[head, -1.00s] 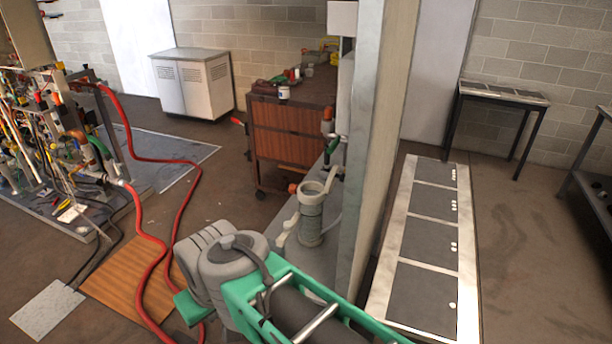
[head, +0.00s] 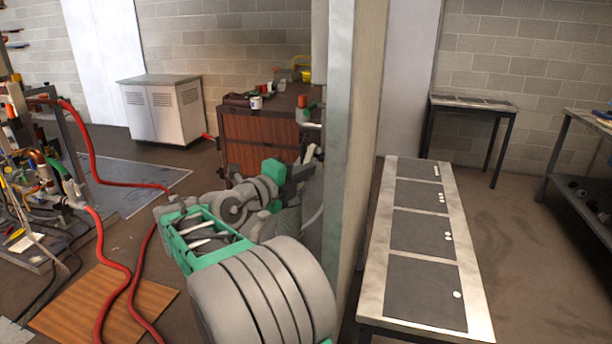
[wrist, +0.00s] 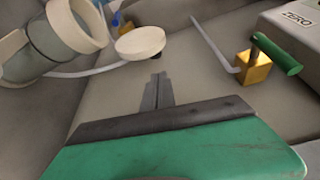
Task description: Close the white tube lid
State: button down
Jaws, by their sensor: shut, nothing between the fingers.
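The white tube lid (wrist: 140,42) is a round cream disc in the upper middle of the wrist view. It stands apart from the tube's mouth, so the tube is open. The tube (wrist: 55,48), grey with a cream rim, is at the upper left of the wrist view. My gripper (wrist: 157,78) is shut and empty. Its fingertips appear just below the lid in the picture; I cannot tell whether they touch it. In the head view the tube (head: 289,222) is mostly hidden behind my arm, and the lid cannot be made out.
In the wrist view, a yellow block with a green handle (wrist: 278,55) and a grey box marked ZERO (wrist: 295,22) lie to the right. A pale hose (wrist: 85,73) runs beside the tube. In the head view a tall post (head: 352,140) stands close right of my arm.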

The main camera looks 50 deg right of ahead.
jog(key=d+p, duration=0.1)
jog(key=d, duration=0.6)
jog(key=shift+f, duration=0.2)
jog(key=shift+w+d+f+b, duration=0.1)
jog(key=shift+b, duration=0.3)
